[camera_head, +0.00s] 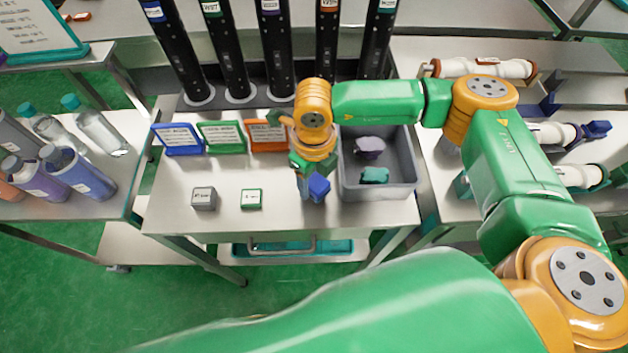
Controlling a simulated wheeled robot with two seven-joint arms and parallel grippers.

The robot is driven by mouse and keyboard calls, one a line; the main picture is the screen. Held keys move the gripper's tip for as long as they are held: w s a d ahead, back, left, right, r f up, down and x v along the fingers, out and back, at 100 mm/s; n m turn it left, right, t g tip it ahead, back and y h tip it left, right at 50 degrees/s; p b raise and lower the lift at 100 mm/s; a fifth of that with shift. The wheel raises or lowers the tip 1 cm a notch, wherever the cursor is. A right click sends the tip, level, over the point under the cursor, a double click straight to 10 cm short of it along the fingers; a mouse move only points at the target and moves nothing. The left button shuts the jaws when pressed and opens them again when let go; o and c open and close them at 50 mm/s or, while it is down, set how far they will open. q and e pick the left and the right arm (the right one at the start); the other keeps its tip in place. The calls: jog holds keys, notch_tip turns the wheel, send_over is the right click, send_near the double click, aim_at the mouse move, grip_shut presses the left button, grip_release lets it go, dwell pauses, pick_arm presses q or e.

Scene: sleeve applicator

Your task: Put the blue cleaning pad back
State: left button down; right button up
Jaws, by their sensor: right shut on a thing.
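The blue cleaning pad (319,188) shows as a small blue block at the tips of my right gripper (309,178). The gripper points down and is shut on the pad, just left of the grey bin. The grey bin (345,192) stands on the right part of the middle table. A mauve-grey pad (369,148) and a teal pad (374,176) lie inside it. I cannot tell whether the blue pad touches the table. My left gripper is not in view.
A grey box (203,198) and a green-edged box (251,198) lie at the front left. Several black tubes (277,50) stand at the back. Bottles (95,125) stand on the left table.

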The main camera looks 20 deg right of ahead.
aim_at(314, 189)
notch_tip(314, 189, down, 2)
jog(key=shift+s+f, duration=0.15)
jog(key=shift+f, duration=0.05)
jog(key=shift+f, duration=0.15)
jog(key=shift+f, duration=0.15)
jog(key=o, duration=1.3)
